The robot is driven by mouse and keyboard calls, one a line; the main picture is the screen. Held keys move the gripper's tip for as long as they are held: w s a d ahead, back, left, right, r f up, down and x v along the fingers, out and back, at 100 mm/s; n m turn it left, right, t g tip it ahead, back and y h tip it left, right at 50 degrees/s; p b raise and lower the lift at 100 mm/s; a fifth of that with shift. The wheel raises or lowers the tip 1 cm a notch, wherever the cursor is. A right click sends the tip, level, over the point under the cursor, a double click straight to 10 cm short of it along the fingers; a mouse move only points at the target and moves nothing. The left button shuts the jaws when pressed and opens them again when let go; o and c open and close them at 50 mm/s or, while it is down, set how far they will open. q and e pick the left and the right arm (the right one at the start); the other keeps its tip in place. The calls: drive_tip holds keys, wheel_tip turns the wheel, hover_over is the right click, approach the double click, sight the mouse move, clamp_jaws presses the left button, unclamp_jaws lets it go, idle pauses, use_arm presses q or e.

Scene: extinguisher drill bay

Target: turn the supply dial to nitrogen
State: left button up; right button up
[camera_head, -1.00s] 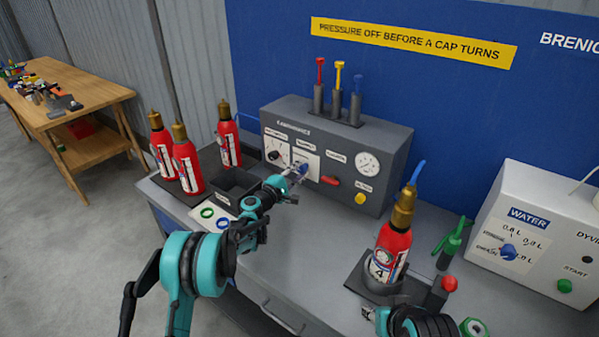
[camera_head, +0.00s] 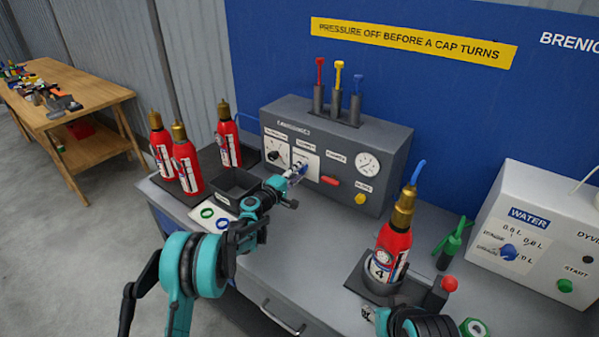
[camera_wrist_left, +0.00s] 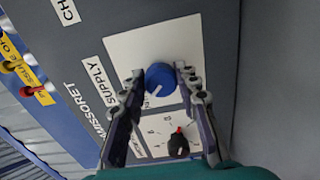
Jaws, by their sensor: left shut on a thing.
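The supply dial is a blue round knob (camera_wrist_left: 160,79) with a white pointer line, on a white plate lettered SUPPLY (camera_wrist_left: 92,72) in the left wrist view. The pointer is toward the lower left of that picture; the plate's position marks are not readable. My left gripper (camera_head: 298,170) is at the grey console (camera_head: 392,150). In the left wrist view its fingers (camera_wrist_left: 160,76) lie on either side of the knob, shut on it. In the head view the gripper mostly covers the knob. My right gripper (camera_head: 369,314) shows only partly at the bottom edge; its jaws are unclear.
Beside the supply dial is a black selector with a red tip (camera_wrist_left: 179,143). The console also bears a gauge (camera_head: 368,164), a red lever (camera_head: 330,181) and a yellow button (camera_head: 361,199). Red extinguishers (camera_head: 187,165) stand left; another (camera_head: 392,248) stands in a front holder.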

use_arm(q)
drive_tip(key=o, duration=1.2)
drive_tip(key=shift+c, duration=0.2)
drive_tip(key=v, duration=1.2)
drive_tip(key=shift+d, duration=0.1)
